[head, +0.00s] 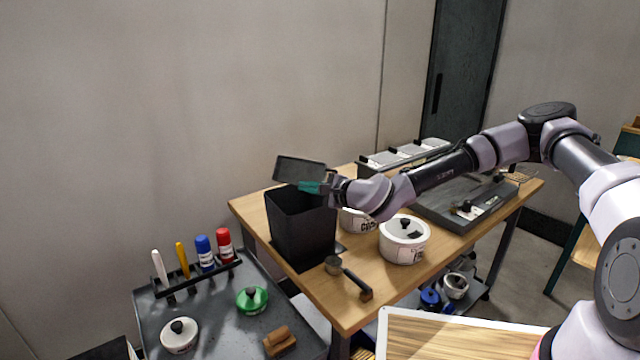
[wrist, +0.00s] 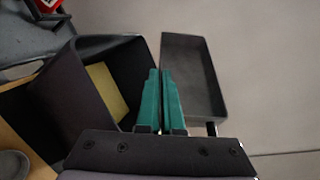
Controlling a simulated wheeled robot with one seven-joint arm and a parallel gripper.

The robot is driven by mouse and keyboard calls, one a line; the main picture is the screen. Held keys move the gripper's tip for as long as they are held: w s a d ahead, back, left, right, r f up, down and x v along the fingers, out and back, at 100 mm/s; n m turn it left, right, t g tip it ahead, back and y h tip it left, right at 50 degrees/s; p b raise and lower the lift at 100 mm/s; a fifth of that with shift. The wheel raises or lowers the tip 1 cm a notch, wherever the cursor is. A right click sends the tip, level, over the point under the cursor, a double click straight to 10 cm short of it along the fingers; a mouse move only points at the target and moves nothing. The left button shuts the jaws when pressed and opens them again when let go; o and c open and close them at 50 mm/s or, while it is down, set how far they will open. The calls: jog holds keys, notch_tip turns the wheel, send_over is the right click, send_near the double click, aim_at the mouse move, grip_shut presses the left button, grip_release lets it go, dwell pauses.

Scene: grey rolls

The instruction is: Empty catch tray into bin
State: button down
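The dark grey catch tray (head: 300,170) is up in the air above the black bin (head: 302,228), tilted. My gripper (head: 312,187) has teal fingers and is shut on the tray at its near side; the exact grip point is hidden. In the wrist view the fingers (wrist: 162,100) are close together, with the tray (wrist: 192,75) just right of them. The part of its inside that shows looks bare. The open bin (wrist: 125,70) is below and left, with a flat yellowish patch (wrist: 107,92) inside it.
The bin stands on a wooden table (head: 335,300) near its left end. White lidded pots (head: 404,240), a small metal scoop (head: 350,277) and a grey machine (head: 465,205) share it. A grey cart (head: 225,300) with markers and lidded pots stands at the front left.

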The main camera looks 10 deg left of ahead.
notch_tip(320, 180, up, 8)
jog(key=m+g, duration=0.5)
jog(key=m, duration=0.2)
jog(key=shift+s+r+m, duration=0.25)
jog(key=shift+s+m, duration=0.05)
jog(key=shift+m, duration=0.1)
